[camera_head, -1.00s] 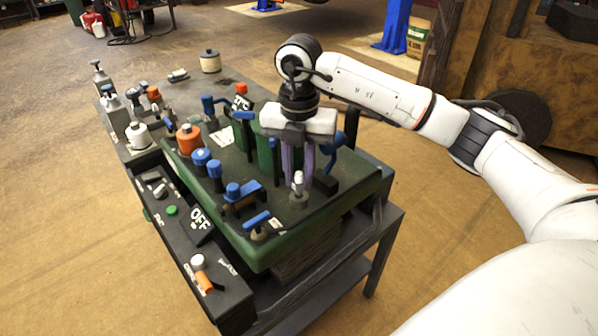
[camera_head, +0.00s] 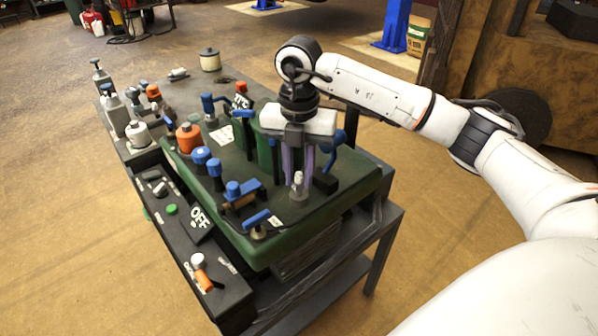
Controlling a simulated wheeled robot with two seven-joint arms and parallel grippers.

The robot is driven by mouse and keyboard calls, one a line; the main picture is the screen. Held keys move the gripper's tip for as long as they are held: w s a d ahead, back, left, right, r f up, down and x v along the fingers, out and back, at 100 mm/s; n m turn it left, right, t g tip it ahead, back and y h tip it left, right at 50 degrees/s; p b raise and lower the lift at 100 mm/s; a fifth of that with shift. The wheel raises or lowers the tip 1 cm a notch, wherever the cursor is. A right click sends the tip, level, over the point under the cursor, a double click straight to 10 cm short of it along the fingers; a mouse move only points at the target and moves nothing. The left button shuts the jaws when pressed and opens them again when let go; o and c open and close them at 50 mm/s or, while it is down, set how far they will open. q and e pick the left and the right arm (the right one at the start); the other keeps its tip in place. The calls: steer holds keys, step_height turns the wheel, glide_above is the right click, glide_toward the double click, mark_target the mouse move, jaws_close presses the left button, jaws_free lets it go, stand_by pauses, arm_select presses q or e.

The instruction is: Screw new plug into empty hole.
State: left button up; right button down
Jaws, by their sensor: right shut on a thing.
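My right gripper (camera_head: 299,175) points straight down over the right part of the green mower deck (camera_head: 240,243). Its purple fingers are shut on the new plug (camera_head: 298,179), whose white tip shows between them. The plug is upright, and its lower end meets a grey round fitting (camera_head: 299,195) on the deck. Whether the plug is seated in the hole there cannot be told, as the fingers hide part of it. My left gripper is not in view.
Blue-handled levers (camera_head: 257,218), blue caps and an orange cap (camera_head: 189,137) crowd the deck near the gripper. A dark panel with an OFF plate (camera_head: 200,219) runs along the cart's front left. Bottles (camera_head: 114,110) and a white-lidded jar stand at the back left.

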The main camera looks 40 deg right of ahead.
steer(key=shift+f+b, duration=0.65)
steer(key=shift+f, duration=0.5)
steer(key=c, duration=2.1)
jaws_free()
jaws_close()
steer(key=m+p, duration=0.1)
steer(key=m, duration=0.1)
steer(key=shift+s+r+m+p, duration=0.1)
steer(key=shift+r+m+p, duration=0.05)
steer(key=shift+m+p, duration=0.2)
steer(key=m+p, duration=0.1)
steer(key=m, duration=0.2)
steer(key=shift+f+m, duration=0.2)
steer(key=shift+m, duration=0.15)
